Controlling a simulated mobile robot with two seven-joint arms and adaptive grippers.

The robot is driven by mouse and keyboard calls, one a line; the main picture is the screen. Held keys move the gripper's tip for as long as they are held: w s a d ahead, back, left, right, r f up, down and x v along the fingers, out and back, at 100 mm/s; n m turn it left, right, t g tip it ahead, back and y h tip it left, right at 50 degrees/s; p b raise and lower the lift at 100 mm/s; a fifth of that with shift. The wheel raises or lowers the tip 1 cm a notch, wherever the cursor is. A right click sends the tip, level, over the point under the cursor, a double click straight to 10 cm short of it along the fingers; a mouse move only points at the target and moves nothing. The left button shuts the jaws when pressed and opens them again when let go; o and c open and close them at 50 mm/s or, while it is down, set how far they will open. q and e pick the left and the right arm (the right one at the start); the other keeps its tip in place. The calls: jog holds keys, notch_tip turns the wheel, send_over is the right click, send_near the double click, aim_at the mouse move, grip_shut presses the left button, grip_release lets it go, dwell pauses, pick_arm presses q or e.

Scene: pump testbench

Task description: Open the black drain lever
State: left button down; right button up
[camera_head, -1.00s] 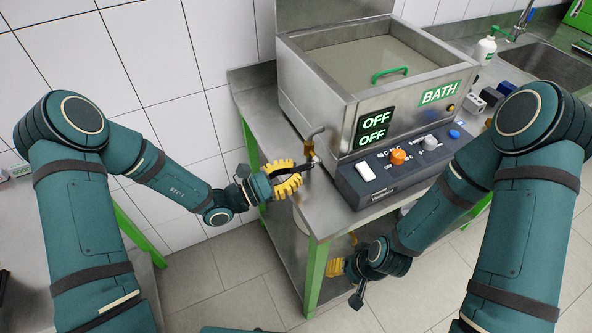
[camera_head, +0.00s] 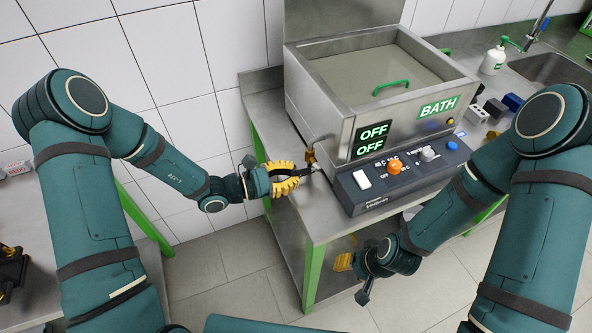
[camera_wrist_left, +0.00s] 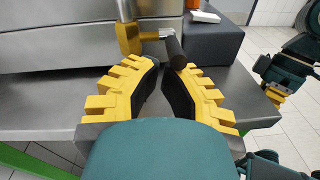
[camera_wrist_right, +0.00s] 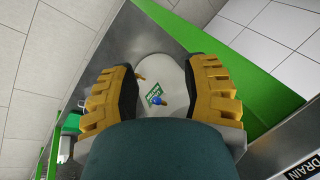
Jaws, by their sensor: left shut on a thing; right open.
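The black drain lever (camera_wrist_left: 174,50) shows in the left wrist view as a short dark bar beside a brass valve (camera_wrist_left: 128,36) on a metal pipe. The valve also shows at the bath's front left corner in the head view (camera_head: 310,156). My left gripper (camera_head: 298,173) is shut on the lever, with its yellow-backed fingers on either side of the bar in the left wrist view (camera_wrist_left: 173,72). The fingers partly hide the lever in the head view. My right gripper (camera_head: 343,262) is open and empty, low by the bench front; its spread fingers show in the right wrist view (camera_wrist_right: 166,88).
The steel bath (camera_head: 385,75) stands on the bench above a dark control box (camera_head: 380,203) with knobs. Its two displays read OFF. A white rounded container (camera_wrist_right: 157,72) with a green label lies beyond my right fingers. A green bench leg (camera_head: 313,272) stands near them.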

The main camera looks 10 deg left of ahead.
pick_arm(q)
notch_tip(320, 180, up, 3)
jog(key=g+y+p, duration=0.1)
jog(key=y+p, duration=0.2)
jog(key=p, duration=0.1)
jog(key=shift+g+p, duration=0.3)
jog(key=shift+p, duration=0.05)
jog(key=shift+w+d+r+g+y+p, duration=0.2)
jog(key=shift+d+r+g+y+p, duration=0.35)
jog(key=shift+y+p, duration=0.35)
jog(key=shift+w+d+r+g+y+p, duration=0.25)
jog(key=shift+r+y+p, duration=0.4)
jog(key=shift+p, duration=0.4)
jog(key=shift+w+d+r+g+y+p, duration=0.2)
jog(key=shift+d+r+g+y+p, duration=0.25)
jog(key=shift+y+p, duration=0.45)
pick_arm(e)
notch_tip(320, 180, up, 12)
jog(key=w+d, duration=0.1)
jog(key=shift+w+r+t, duration=0.15)
jog(key=shift+w+t, duration=0.05)
jog(key=shift+t, duration=0.1)
pick_arm(q)
jog(key=shift+a+r, duration=0.15)
jog(key=shift+r, duration=0.15)
pick_arm(e)
jog(key=shift+d+r, duration=0.1)
jog(key=shift+r, duration=0.05)
